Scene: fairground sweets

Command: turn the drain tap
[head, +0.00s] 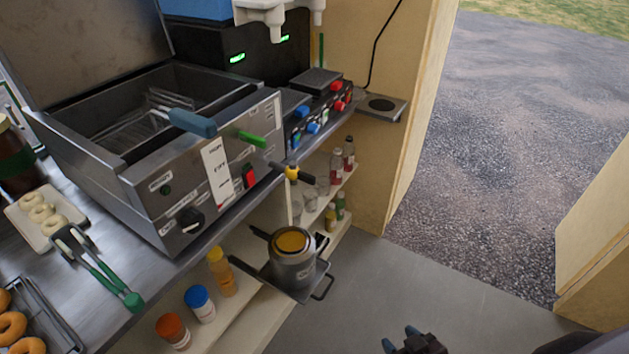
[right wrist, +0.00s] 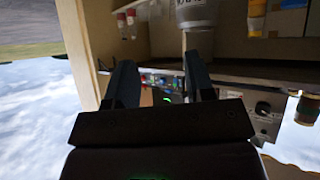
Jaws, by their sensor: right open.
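The drain tap (head: 292,173) sticks out low on the front of the steel fryer (head: 190,185). It has a yellow hub and a dark handle, which points to the right and slightly down. Below it a metal pot (head: 291,262) with yellow-brown contents stands on a dark tray-like shelf. My right gripper (head: 402,338) is at the bottom edge of the head view, well below and right of the tap and apart from it. In the right wrist view its two fingers (right wrist: 160,80) stand apart with nothing between them. My left gripper is not in view.
A green lever (head: 252,138) and a blue-handled basket (head: 192,122) are on the fryer. Bottles (head: 221,270) stand on the shelf below the counter. Tongs (head: 95,268) and doughnuts lie on the counter. The grey floor (head: 370,285) right of the pot is clear.

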